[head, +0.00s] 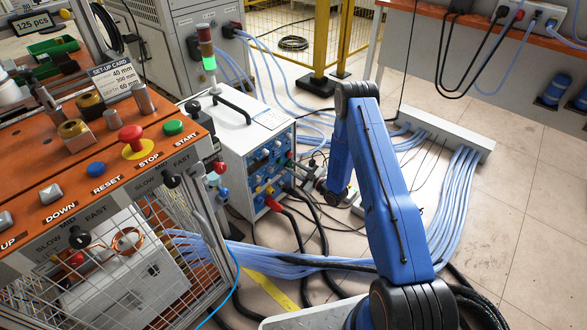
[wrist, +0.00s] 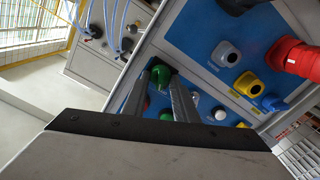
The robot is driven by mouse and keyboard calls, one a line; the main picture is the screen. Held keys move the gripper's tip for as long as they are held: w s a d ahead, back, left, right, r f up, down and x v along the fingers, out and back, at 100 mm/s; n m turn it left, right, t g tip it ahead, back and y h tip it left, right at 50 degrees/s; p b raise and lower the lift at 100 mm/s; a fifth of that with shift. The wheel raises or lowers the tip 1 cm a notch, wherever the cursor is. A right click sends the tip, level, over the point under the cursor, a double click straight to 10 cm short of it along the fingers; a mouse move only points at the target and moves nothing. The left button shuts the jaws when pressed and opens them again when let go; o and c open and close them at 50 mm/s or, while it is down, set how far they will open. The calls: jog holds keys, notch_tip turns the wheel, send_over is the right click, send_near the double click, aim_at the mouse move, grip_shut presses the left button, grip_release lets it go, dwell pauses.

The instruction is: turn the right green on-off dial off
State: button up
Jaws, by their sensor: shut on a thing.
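The induction heater is a white box (head: 222,122) with a blue front panel (head: 262,172) of dials and plugs. In the wrist view the blue panel (wrist: 195,40) is tilted. A green dial (wrist: 160,74) sits near the panel's edge, between the fingertips of my gripper (wrist: 162,78). My gripper is shut on this green dial. More green shows lower down between the fingers (wrist: 162,114), partly hidden.
Yellow and blue knobs (wrist: 248,84) and a red plug (wrist: 295,58) sit beside the green dial. Blue hoses (head: 300,262) and black cables run across the floor. An orange-topped control desk (head: 90,170) stands at the left.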

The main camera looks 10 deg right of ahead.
jog(key=shift+s+f+n, duration=0.1)
jog(key=shift+n, duration=1.8)
jog(key=o, duration=1)
jog(key=shift+s, duration=0.1)
jog(key=v, duration=1.7)
jog(key=shift+d, duration=0.1)
